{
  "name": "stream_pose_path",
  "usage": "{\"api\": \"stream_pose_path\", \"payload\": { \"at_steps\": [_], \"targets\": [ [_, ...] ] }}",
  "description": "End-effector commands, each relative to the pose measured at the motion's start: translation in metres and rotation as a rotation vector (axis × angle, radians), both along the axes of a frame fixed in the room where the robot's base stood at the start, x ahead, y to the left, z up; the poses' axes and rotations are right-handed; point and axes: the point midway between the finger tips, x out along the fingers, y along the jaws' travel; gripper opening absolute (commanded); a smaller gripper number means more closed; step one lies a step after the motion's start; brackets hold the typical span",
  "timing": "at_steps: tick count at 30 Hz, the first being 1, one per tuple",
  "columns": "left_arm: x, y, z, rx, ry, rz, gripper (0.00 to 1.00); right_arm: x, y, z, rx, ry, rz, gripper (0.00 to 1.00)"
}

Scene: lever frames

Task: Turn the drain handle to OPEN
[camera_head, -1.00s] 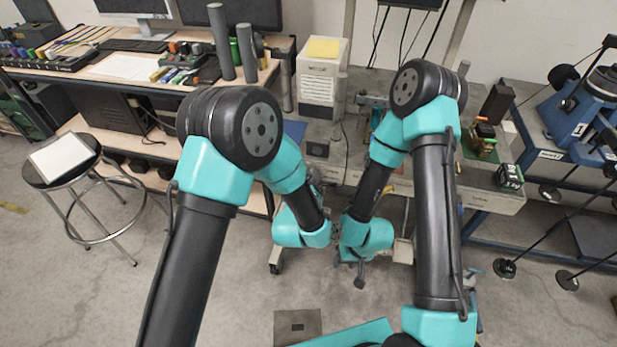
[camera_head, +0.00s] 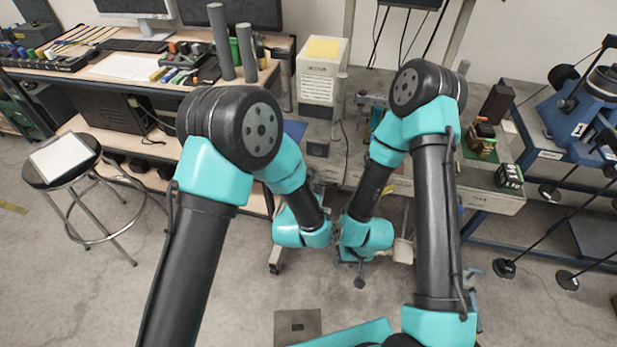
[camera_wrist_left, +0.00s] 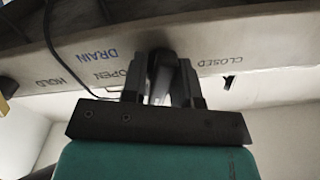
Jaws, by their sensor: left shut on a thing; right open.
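In the left wrist view my left gripper (camera_wrist_left: 165,88) is shut on the dark drain handle (camera_wrist_left: 164,68), and its fingers stand on both sides of it. The handle is mostly hidden between the fingers. It sits between the OPEN label (camera_wrist_left: 140,74) and the CLOSED label (camera_wrist_left: 221,61) on a pale panel edge. A blue DRAIN label (camera_wrist_left: 99,54) is to the left. In the head view the left gripper's jaws are hidden by my own arm and the bench. My right gripper (camera_head: 360,276) is open and hangs low in front of the bench, away from the handle.
A HOLD label (camera_wrist_left: 47,83) and a black cable are at the left of the wrist view. In the head view, the grey bench (camera_head: 480,193) bears several small items. A stool (camera_head: 64,162) stands at the left. The floor in front is mostly clear.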

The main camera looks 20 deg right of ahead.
Motion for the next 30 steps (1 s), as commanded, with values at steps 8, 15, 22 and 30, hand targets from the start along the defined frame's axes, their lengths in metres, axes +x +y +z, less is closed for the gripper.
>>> {"api": "stream_pose_path", "payload": {
  "at_steps": [8,15,22,30],
  "targets": [
    [-0.0004,0.0001,-0.0003,0.212,-0.119,0.000,0.04,0.0000,0.0000,0.0000,0.000,0.000,0.000,0.43],
    [-0.0004,0.0001,-0.0003,0.338,-0.190,-0.001,0.04,0.0000,0.0000,0.0000,0.000,0.000,0.000,0.43],
    [-0.0004,0.0000,-0.0004,0.391,-0.221,-0.001,0.04,0.0000,0.0000,0.0000,0.000,0.000,0.000,0.43],
    [-0.0004,0.0001,-0.0005,0.398,-0.224,-0.001,0.04,0.0000,0.0000,0.0000,0.000,0.000,0.000,0.43]
  ]
}}
